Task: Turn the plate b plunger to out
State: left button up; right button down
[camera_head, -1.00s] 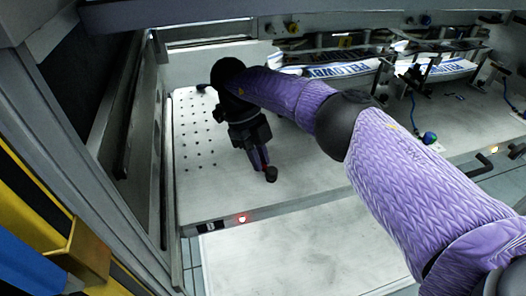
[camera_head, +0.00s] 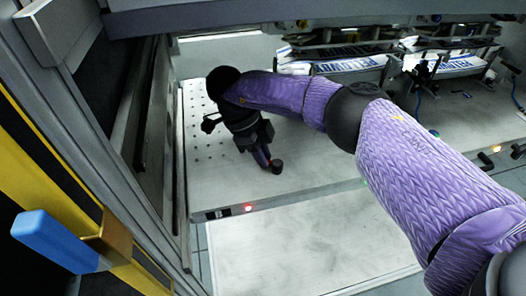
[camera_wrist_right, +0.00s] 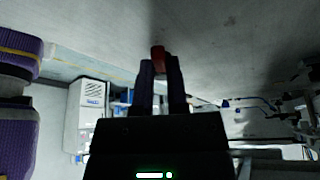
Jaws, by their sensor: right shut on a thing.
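My right gripper (camera_head: 266,158) is low over the pale perforated plate (camera_head: 200,172), in from the right and pointing down. Its two narrow fingers are shut on a small dark knob (camera_head: 276,167) near the plate's front edge. In the right wrist view the fingers (camera_wrist_right: 160,68) close on a reddish-brown knob end (camera_wrist_right: 157,53). This looks like the plunger, but no plate letter or in/out mark is readable. The fingers hide part of it. A black knob-like part (camera_head: 208,125) shows left of my wrist. My left gripper is not in view.
A red light (camera_head: 248,208) glows on the front edge. A grey wall and rail (camera_head: 150,110) stand close on the left, with a blue-handled part (camera_head: 52,240) nearer. Labelled magazines (camera_head: 345,66) lie at the back. A bare pale panel (camera_head: 310,245) is in front.

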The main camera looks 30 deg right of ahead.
jog(key=c, duration=0.6)
grip_release()
jog(key=shift+c, duration=0.2)
jog(key=p+v, duration=0.1)
jog(key=v, duration=0.6)
jog(key=shift+r, duration=0.25)
